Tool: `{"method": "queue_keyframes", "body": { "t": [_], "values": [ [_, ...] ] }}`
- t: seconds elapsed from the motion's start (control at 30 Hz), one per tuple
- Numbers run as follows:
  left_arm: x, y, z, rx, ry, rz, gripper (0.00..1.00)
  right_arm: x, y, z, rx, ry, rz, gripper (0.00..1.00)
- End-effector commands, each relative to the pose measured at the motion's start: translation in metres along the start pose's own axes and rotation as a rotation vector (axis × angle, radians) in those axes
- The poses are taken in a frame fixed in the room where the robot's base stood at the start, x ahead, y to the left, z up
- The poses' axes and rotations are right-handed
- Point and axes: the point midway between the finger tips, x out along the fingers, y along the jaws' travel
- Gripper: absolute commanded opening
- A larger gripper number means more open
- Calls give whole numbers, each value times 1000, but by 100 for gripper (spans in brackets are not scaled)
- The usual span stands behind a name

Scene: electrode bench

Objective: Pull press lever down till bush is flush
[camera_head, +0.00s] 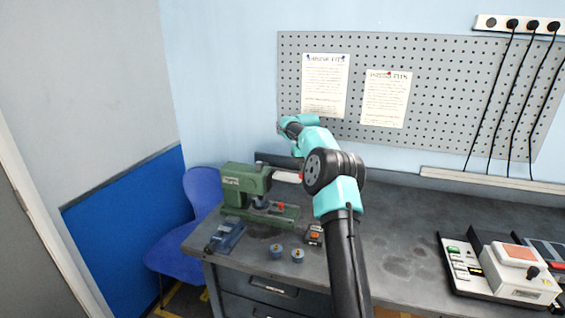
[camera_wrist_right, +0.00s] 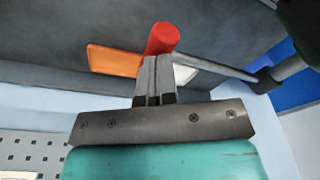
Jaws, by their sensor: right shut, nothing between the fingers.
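The green press (camera_head: 245,185) stands at the left end of the bench. In the right wrist view, the lever rod (camera_wrist_right: 215,65) ends in a red knob (camera_wrist_right: 163,38). My right gripper (camera_wrist_right: 154,65) is shut and empty, its fingertips close to the knob; I cannot tell whether they touch it. A dark round part (camera_head: 261,203) sits under the press head; whether the bush is flush is too small to tell. My left gripper is not in view.
Two small round parts (camera_head: 277,250) and a small orange-topped box (camera_head: 314,234) lie in front of the press. A blue block (camera_head: 227,236) is at the bench's left front corner. A control box (camera_head: 515,270) stands at right; the bench centre (camera_head: 395,235) is clear.

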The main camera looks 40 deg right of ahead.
Motion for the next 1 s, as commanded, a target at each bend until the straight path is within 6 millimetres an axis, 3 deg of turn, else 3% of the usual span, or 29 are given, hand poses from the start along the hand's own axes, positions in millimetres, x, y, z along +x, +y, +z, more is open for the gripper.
{"method": "queue_keyframes", "body": {
  "t": [1.0],
  "values": [
    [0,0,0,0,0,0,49,28,-2,3,0,-112,-1,0]
  ]
}}
